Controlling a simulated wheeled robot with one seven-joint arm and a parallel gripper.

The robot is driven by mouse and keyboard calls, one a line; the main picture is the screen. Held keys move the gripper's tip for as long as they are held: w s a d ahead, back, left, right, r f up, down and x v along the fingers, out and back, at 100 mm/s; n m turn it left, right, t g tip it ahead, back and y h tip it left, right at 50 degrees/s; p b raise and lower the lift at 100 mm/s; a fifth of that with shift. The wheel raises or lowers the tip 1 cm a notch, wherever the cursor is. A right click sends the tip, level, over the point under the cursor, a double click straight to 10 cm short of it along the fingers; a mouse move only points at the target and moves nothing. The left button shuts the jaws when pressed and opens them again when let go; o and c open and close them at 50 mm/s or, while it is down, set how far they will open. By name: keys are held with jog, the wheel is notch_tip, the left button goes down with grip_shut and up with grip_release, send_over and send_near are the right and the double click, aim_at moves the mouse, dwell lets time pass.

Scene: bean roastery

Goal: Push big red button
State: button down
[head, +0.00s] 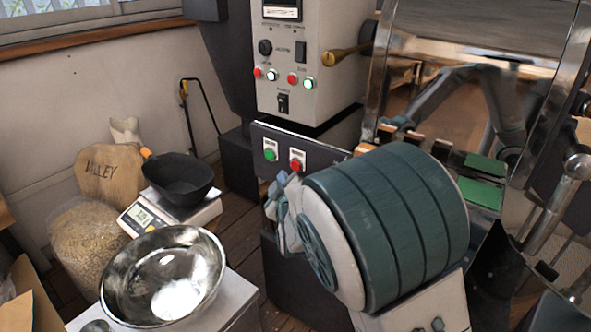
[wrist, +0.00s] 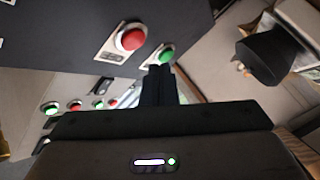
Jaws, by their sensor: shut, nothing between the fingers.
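The big red button (head: 296,166) sits on a dark panel (head: 315,151), to the right of a big green button (head: 270,155). In the wrist view, the red button (wrist: 131,38) is large, near the top and left of centre, on a pale plate; the green button (wrist: 166,54) is to its right. My gripper (wrist: 159,70) is shut and empty. Its dark fingertips appear just below the green button in the wrist view, to the lower right of the red one. I cannot tell how far they are from the panel.
Small red and green buttons (head: 283,77) are on the white control box above. A black bowl (head: 180,178) on a scale and a steel bowl (head: 163,276) stand at left.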

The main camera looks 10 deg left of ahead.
aim_at(289, 163)
jog(key=shift+w+d, duration=0.2)
jog(key=shift+w, duration=0.3)
jog(key=shift+w+d, duration=0.2)
jog(key=shift+w, duration=0.25)
dwell(1.4)
jog(key=shift+w+d+b, duration=0.15)
jog(key=shift+w+b, duration=0.3)
jog(key=shift+w+d, duration=0.2)
jog(key=shift+w, duration=0.2)
dwell(0.5)
jog(key=shift+s, duration=0.15)
jog(key=shift+s+a, duration=0.3)
jog(key=shift+s, duration=0.35)
jog(key=s, duration=0.1)
jog(key=s+a, duration=0.1)
jog(key=s, duration=0.1)
jog(key=s+a, duration=0.1)
jog(key=shift+s, duration=0.35)
